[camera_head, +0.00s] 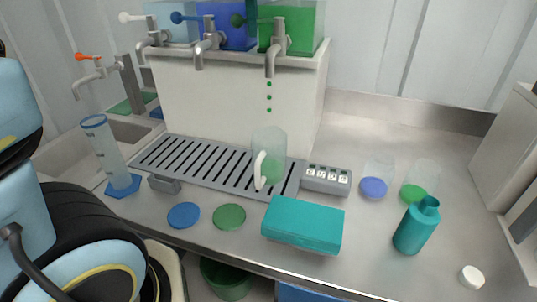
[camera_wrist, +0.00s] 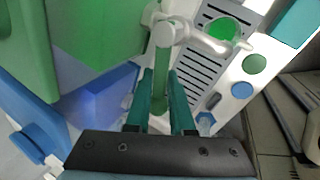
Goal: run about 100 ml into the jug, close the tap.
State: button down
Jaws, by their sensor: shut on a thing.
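The green vessel (camera_head: 302,28) stands on the counter's raised block, with its metal tap (camera_head: 277,42) pointing down and a dark green lever (camera_head: 238,19) to the left. Separate green drops hang in a line below the spout. The clear jug (camera_head: 268,142) stands under it on the slotted drip tray (camera_head: 150,160), with some green liquid low inside; the level cannot be read. It also shows in the wrist view (camera_wrist: 222,28). In the wrist view, my gripper (camera_wrist: 160,85) has its teal fingers closed around the green lever (camera_wrist: 161,65).
Light-blue (camera_head: 172,25) and blue (camera_head: 236,28) vessels with taps stand left of the green one. A grey display unit (camera_head: 327,180), teal box (camera_head: 303,224), teal bottle (camera_head: 415,228) and measuring cylinder (camera_head: 105,148) are on the counter. Blue (camera_head: 184,216) and green (camera_head: 229,217) discs lie in front.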

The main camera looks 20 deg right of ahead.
jog(key=shift+w+d+r+m+g+h+p, duration=0.1)
jog(key=shift+w+d+m+g+h+p, duration=0.2)
jog(key=shift+m, duration=0.65)
jog(key=shift+w+d+m+g+h+p, duration=0.15)
jog(key=shift+w+m+h, duration=0.2)
jog(key=shift+m, duration=0.6)
jog(key=c, duration=0.8)
grip_release()
jog(key=shift+w, duration=0.1)
